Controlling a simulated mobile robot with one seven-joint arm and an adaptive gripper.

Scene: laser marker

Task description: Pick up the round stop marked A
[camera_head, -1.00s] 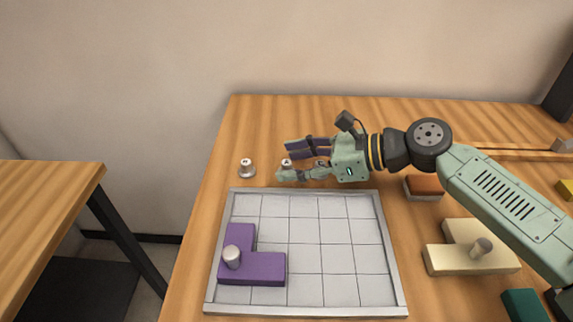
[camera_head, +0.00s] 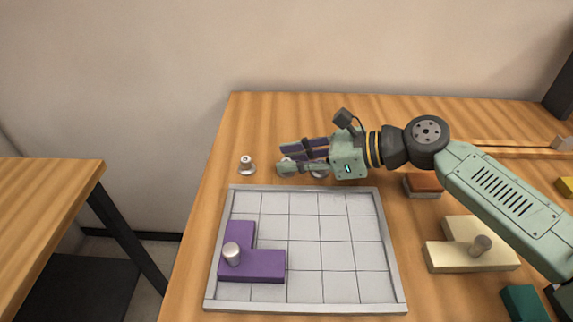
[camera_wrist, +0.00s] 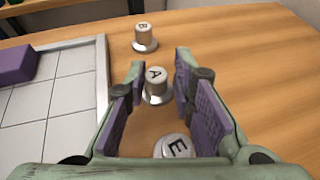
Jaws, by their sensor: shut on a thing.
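The round stop marked A (camera_wrist: 155,82) is a small silver knob on a wider round base, upright on the wooden table. In the wrist view it is between the tips of my gripper (camera_wrist: 160,68), with purple pads on either side. My gripper (camera_head: 286,160) is shut on it, low over the table behind the grid tray. Stop E (camera_wrist: 176,147) is also between the fingers, nearer the palm and partly cut off.
Stop B (camera_wrist: 144,37) stands just beyond the fingertips; it also shows in the head view (camera_head: 246,164). The grid tray (camera_head: 391,240) lies close in front, with a purple L-shaped block (camera_head: 262,266) inside. A cream block (camera_head: 455,258) and a red-brown block (camera_head: 424,184) lie to the right.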

